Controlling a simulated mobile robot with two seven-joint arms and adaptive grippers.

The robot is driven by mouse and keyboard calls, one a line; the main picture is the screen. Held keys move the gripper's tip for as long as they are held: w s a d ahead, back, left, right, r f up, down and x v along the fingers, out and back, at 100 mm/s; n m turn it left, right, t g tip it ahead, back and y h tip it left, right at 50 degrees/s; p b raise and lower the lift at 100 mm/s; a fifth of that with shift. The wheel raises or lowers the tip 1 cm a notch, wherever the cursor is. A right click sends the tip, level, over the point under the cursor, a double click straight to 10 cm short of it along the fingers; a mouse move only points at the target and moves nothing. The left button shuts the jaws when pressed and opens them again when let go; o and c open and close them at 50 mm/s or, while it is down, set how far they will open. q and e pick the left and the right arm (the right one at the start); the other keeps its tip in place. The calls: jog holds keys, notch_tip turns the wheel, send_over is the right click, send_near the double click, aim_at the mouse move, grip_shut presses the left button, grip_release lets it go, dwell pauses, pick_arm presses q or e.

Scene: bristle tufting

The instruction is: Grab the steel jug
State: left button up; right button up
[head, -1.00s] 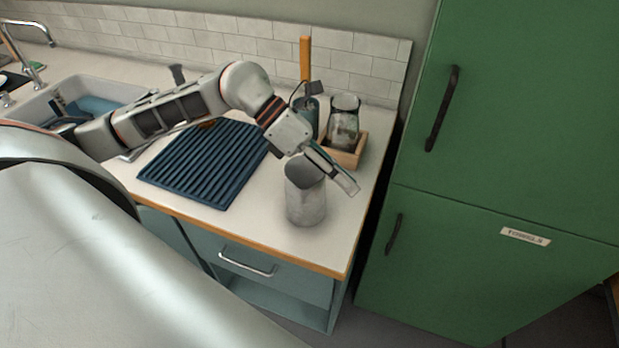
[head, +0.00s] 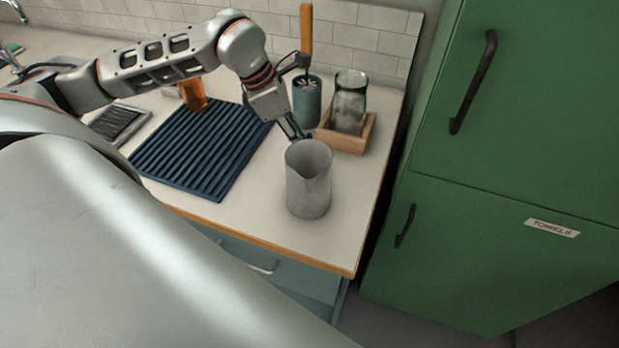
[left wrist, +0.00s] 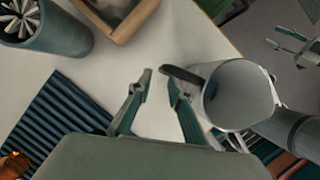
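The steel jug (head: 309,180) stands upright on the counter near its right front, a grey metal vessel with its spout toward the front. It also shows in the left wrist view (left wrist: 238,95), with a dark handle (left wrist: 182,75) pointing toward my fingers. My left gripper (head: 298,134) is just behind the jug. In the left wrist view its two fingers (left wrist: 160,82) are apart and empty, with the handle's end close by the right fingertip; whether they touch cannot be told. My right gripper (left wrist: 290,42) shows small at the upper right of that view, its fingers apart.
Behind the jug are a wooden tray (head: 340,143) with a glass jar (head: 349,100) and a teal cup (head: 306,103) holding a brush. A dark ribbed mat (head: 190,155) lies left. An amber bottle (head: 193,95) stands behind it. A green cabinet (head: 490,170) stands right.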

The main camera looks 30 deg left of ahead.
aim_at(309, 155)
pick_arm(q)
jog(key=shift+x, duration=3.25)
jog(key=shift+s+d, duration=0.1)
grip_shut()
